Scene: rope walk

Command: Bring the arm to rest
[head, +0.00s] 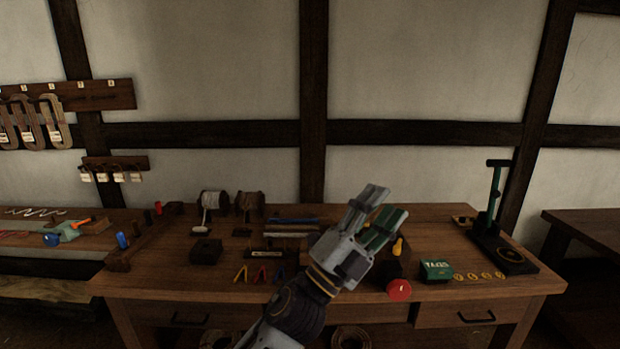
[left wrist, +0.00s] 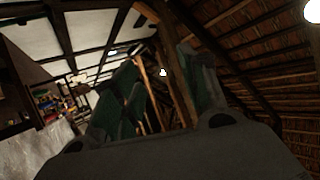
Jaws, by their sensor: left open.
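My left arm reaches up from the bottom middle of the head view. Its left gripper (head: 387,200) is raised over the wooden workbench (head: 160,290), fingers pointing up and to the right. The fingers are apart with nothing between them. In the left wrist view the two green-padded fingers of the left gripper (left wrist: 158,62) stand apart, with the timbered roof behind. The gripper hides part of the bench's middle right. My right gripper is in neither view.
A green tacks box (head: 436,270), a red round thing (head: 399,290) and several yellow rings (head: 478,276) lie right of the arm. A green upright tool (head: 495,200) stands at the bench's right end. Two spools (head: 214,204) (head: 249,203) stand at back left. The front left bench top is clear.

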